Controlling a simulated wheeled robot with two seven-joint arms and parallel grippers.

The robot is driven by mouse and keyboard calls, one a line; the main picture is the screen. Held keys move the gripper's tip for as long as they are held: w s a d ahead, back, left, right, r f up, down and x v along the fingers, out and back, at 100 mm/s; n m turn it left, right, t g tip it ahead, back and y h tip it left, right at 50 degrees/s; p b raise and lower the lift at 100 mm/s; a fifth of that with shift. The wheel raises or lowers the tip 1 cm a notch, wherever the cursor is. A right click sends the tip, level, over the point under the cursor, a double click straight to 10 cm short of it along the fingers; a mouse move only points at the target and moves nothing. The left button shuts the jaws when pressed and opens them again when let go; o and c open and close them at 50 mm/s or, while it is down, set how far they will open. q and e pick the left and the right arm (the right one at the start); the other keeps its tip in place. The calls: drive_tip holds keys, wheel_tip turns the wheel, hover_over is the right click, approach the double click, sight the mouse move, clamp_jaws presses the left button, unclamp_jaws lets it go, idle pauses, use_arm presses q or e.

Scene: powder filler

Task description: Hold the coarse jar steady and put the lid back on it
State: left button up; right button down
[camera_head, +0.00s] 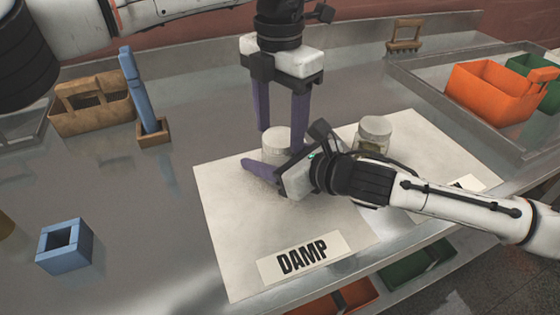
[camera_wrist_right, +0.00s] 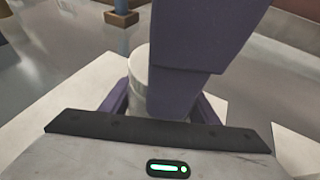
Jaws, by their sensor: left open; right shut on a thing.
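A pale round jar (camera_head: 277,137) stands on the white mat between the fingers of my right gripper (camera_head: 270,158), which is shut on it low down. The jar also shows in the right wrist view (camera_wrist_right: 138,75), partly behind a purple finger of my left gripper. Its top is a pale disc that looks like a lid; I cannot tell how it is seated. My left gripper (camera_head: 281,134) points down over this jar, open, with a finger at either side of its top. No label on the jar is readable.
A DAMP card (camera_head: 303,257) lies at the front. A brown caddy (camera_head: 90,103), a blue tool and an orange bin (camera_head: 490,92) stand farther off.

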use_arm(q)
drive_tip(key=c, duration=0.9)
drive_tip(key=shift+m, duration=0.8)
drive_tip(key=o, duration=1.2)
drive_tip(key=shift+o, duration=0.2)
drive_tip(key=shift+s, duration=0.1)
wheel_tip(320, 180, up, 12)
use_arm(e)
drive_tip(key=c, duration=0.6)
unclamp_jaws()
